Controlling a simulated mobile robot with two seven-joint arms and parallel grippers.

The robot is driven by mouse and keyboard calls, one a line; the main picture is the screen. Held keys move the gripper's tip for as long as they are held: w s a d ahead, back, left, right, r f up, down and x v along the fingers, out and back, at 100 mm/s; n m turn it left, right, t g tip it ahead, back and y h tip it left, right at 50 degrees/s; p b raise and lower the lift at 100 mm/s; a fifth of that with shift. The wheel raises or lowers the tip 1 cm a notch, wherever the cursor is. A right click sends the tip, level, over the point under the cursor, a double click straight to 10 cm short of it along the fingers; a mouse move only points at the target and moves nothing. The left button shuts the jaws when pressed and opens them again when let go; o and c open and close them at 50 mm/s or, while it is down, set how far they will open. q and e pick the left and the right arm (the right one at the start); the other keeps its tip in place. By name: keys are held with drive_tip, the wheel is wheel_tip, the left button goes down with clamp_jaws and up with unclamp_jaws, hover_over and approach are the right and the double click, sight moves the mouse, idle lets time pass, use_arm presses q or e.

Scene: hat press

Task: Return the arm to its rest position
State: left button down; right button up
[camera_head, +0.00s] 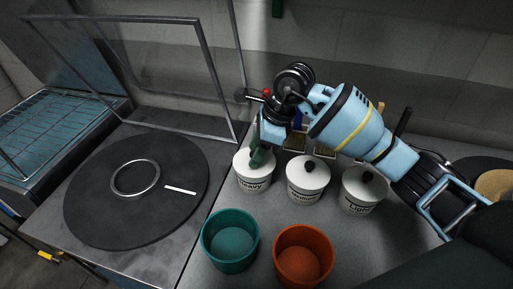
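My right arm, light blue with a yellow band, comes in from the right. My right gripper (260,152) hangs over the white jar marked "Heavy" (250,182), with its dark green finger part in front of the jar's lid. I cannot tell whether it touches the lid knob, or whether the fingers are open or shut. The white jar marked "Medium" (306,190) and the jar marked "Light" (361,195) stand to the right, lids on. My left gripper is not in view.
A teal cup (229,256) and an orange cup (303,266) stand in front of the jars. At left a black round plate (100,205) carries a metal ring (135,164) and a white strip (181,190). A metal frame (215,80) rises behind it. A blue rack (50,133) is far left.

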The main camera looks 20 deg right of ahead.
drive_tip(key=o, duration=0.5)
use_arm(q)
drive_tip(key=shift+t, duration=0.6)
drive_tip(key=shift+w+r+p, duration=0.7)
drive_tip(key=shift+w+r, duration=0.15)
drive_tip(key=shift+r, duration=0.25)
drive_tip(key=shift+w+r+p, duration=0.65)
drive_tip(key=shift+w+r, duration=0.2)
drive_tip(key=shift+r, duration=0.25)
use_arm(e)
drive_tip(key=shift+r, duration=3.5)
clamp_jaws()
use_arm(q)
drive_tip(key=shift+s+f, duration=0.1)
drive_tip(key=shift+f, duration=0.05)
use_arm(e)
drive_tip(key=shift+f, duration=0.2)
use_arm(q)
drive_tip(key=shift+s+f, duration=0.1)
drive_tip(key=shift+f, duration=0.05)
use_arm(e)
drive_tip(key=shift+f, duration=0.35)
